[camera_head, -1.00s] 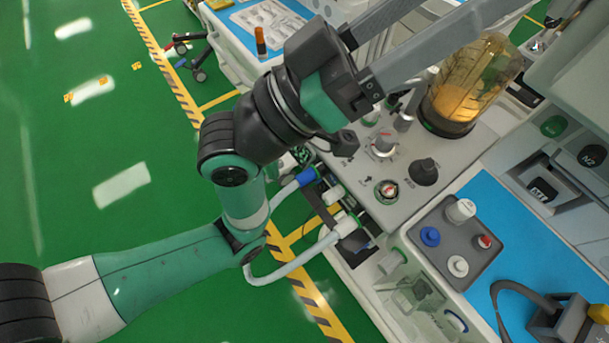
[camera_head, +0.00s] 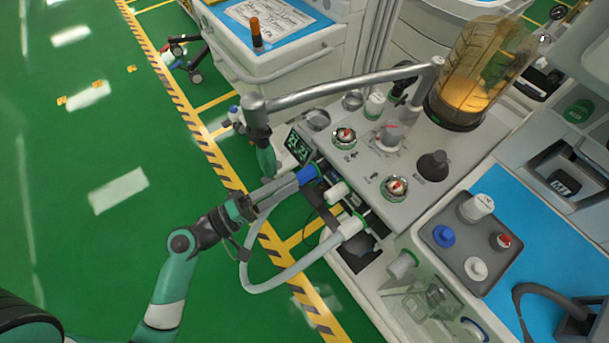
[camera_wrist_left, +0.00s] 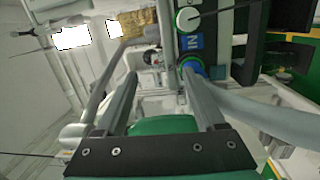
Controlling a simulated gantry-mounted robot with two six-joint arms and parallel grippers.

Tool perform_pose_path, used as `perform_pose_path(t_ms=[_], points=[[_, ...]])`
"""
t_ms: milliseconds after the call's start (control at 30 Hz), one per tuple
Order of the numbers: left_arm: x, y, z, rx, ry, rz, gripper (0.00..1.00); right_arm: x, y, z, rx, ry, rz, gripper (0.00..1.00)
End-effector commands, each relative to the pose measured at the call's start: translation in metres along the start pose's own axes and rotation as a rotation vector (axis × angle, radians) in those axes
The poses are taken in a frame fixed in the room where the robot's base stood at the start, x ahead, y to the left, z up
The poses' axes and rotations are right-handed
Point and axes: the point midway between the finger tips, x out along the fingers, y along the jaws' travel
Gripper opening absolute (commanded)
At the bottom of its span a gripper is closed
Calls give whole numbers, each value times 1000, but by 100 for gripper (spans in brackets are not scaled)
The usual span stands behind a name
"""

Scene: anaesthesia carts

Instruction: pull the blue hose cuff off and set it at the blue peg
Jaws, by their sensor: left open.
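The blue hose cuff (camera_head: 308,174) sits on a port at the left side of the anaesthesia machine, at one end of a grey hose (camera_head: 290,274). The hose loops down to a white cuff (camera_head: 350,227) on a lower port. My left gripper (camera_head: 292,183) is open, its fingers pointing at the blue cuff from the left. In the left wrist view the blue cuff (camera_wrist_left: 193,63) is ahead of the right finger, and the gap between the fingers (camera_wrist_left: 160,84) looks empty. The blue peg (camera_head: 443,236) stands on a grey tray (camera_head: 462,259). My right gripper is not in view.
The tray also holds two white pegs and a red-topped one, on a blue work surface (camera_head: 535,238). A silver bar (camera_head: 345,87) crosses above the machine's knobs, with a green bag (camera_head: 266,160) below its left end. Green floor lies open at left.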

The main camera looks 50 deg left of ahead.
Motion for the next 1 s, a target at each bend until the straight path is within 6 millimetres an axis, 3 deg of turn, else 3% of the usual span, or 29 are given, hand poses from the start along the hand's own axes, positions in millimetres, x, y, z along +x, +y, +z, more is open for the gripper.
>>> perform_pose_path(t_ms=[33,200,367,733,1000], points=[[-10,-15,-1,-23,24,-27,71,-3,0,3,0,0,0,50],[-32,-41,-5,-70,85,-82,71,-7,0,6,0,0,0,50],[-37,-44,-11,-72,109,-87,71,-8,0,7,0,0,0,50],[-32,-43,-12,-71,107,-86,71,-6,0,5,0,0,0,50],[0,-44,-14,-70,103,-86,71,2,0,-1,0,0,0,50]])
